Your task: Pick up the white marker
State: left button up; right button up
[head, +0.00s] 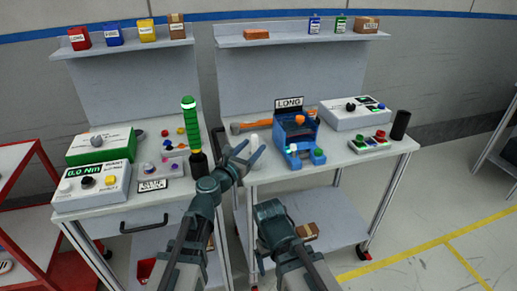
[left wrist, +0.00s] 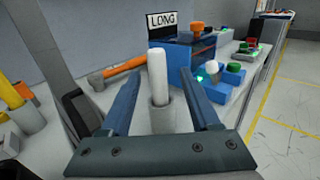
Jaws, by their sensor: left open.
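The white marker (left wrist: 158,75) stands upright in a grey cylindrical holder (left wrist: 161,113) in the left wrist view. In the head view the white marker (head: 254,141) shows near the front left of the right-hand bench. My left gripper (head: 243,153) is open beside it. In the left wrist view my left gripper's blue-grey fingers (left wrist: 160,82) lie on both sides of the marker, with gaps visible on each side. In the head view the holder is mostly hidden by the gripper. My right arm shows low in the head view, but its gripper cannot be made out.
A blue device (head: 297,137) with a LONG sign (head: 289,103) stands right of the marker. An orange-handled hammer (head: 250,126) lies behind it. A green-topped screwdriver-like tool (head: 190,125) stands on the left bench (head: 120,200).

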pick_arm(q)
jog(key=shift+x, duration=2.8)
jog(key=shift+a, duration=0.15)
grip_shut()
